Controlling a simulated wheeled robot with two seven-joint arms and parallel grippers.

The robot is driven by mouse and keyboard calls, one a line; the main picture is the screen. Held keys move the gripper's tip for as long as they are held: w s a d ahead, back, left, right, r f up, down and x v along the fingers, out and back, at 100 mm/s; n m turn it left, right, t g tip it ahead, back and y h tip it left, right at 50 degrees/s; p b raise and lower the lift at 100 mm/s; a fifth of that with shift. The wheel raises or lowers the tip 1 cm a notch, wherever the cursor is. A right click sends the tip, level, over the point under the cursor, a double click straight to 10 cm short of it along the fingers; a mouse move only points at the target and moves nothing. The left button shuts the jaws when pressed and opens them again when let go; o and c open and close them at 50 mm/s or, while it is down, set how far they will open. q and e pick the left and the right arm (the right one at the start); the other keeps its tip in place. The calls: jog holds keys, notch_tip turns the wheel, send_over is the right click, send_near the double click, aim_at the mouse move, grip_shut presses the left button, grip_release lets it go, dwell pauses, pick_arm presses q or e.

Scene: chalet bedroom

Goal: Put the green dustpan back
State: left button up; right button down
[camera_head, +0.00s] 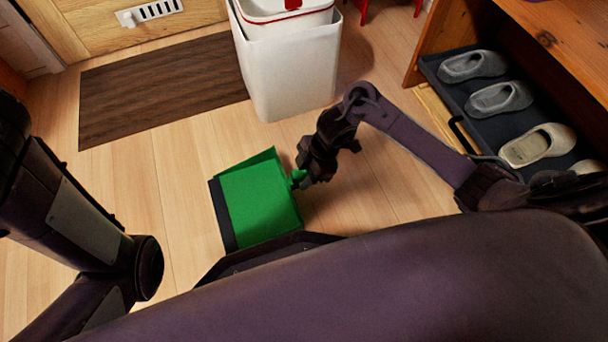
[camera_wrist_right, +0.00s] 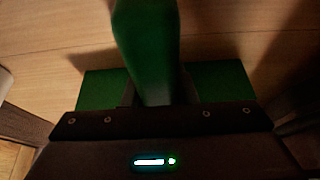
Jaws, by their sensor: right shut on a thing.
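The green dustpan (camera_head: 257,203) has a dark front lip on its left side and a short green handle on its right. In the head view it is low over or on the wooden floor; I cannot tell whether it touches. My right gripper (camera_head: 302,177) is shut on its handle. In the right wrist view the green handle (camera_wrist_right: 147,45) rises between the jaws, and parts of the green pan (camera_wrist_right: 222,82) show on both sides behind them. My left arm shows at the left of the head view, but its gripper is out of view.
A white bin (camera_head: 290,75) stands on the floor beyond my right gripper. A dark brown mat (camera_head: 160,88) lies left of it. A wooden shelf unit (camera_head: 560,45) at the right holds a dark tray (camera_head: 437,68) of pale shoes (camera_head: 537,146). Floor between the dustpan and mat is clear.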

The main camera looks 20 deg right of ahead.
jog(key=c, duration=1.2)
grip_release()
jog(key=shift+o, duration=0.2)
